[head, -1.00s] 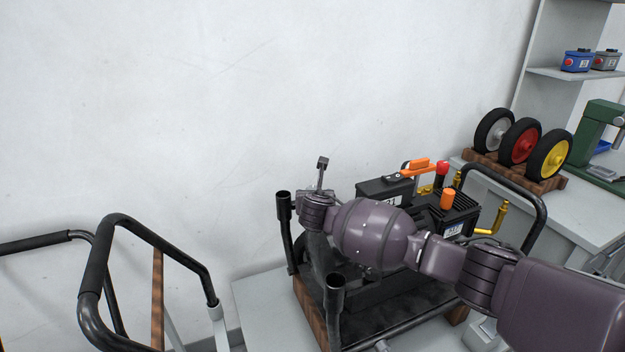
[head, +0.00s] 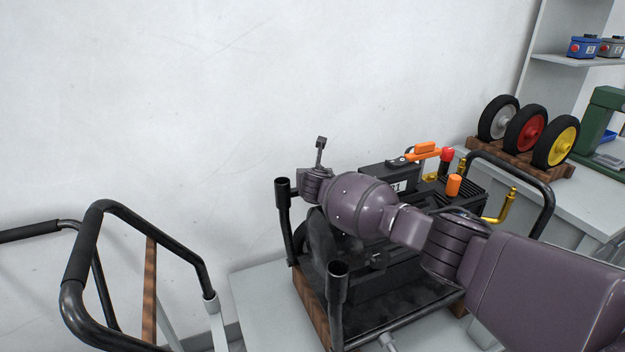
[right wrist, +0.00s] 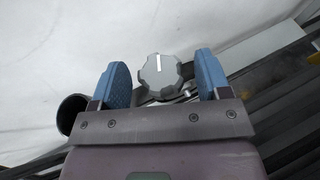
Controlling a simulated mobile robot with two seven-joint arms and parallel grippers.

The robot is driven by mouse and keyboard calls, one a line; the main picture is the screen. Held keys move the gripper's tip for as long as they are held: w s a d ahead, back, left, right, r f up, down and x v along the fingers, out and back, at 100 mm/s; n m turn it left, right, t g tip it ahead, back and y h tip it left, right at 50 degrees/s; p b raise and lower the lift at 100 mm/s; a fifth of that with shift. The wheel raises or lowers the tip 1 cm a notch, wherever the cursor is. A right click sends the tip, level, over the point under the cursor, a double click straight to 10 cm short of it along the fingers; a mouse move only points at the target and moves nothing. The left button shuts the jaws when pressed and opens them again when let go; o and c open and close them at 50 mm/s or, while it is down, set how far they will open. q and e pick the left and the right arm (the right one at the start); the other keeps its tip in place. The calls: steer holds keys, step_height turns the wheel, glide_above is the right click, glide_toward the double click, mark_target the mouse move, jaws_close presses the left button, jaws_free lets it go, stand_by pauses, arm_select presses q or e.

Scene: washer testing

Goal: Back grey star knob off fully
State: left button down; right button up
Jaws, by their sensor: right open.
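The grey star knob (right wrist: 160,72) shows in the right wrist view, with a white line on its face. My right gripper (right wrist: 161,80) is open, its two blue finger pads standing on either side of the knob with a gap at each side. In the head view my right arm and wrist (head: 365,205) reach in from the right over the washer (head: 400,275). The wrist hides the knob and the right fingertips there. My left gripper is in neither view.
An open black tube end (right wrist: 72,112) stands left of the fingers; two upright frame tubes (head: 338,300) show in the head view. A separate black handle frame (head: 90,245) is at left. Three wheels (head: 525,132) sit on a wooden rack at right. A white wall is behind.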

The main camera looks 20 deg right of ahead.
steer(key=shift+w+d+f, duration=0.1)
steer(key=shift+w+f, duration=0.2)
steer(key=shift+w, duration=0.15)
steer(key=shift+r, duration=0.1)
steer(key=shift+c, duration=0.3)
steer(key=c, duration=0.9)
steer(key=shift+o, duration=0.2)
steer(key=shift+d+r+n+y, duration=0.1)
steer(key=shift+r+n+y, duration=0.05)
steer(key=shift+n+y, duration=0.25)
steer(key=shift+n+t+y, duration=0.3)
steer(key=shift+y, duration=0.1)
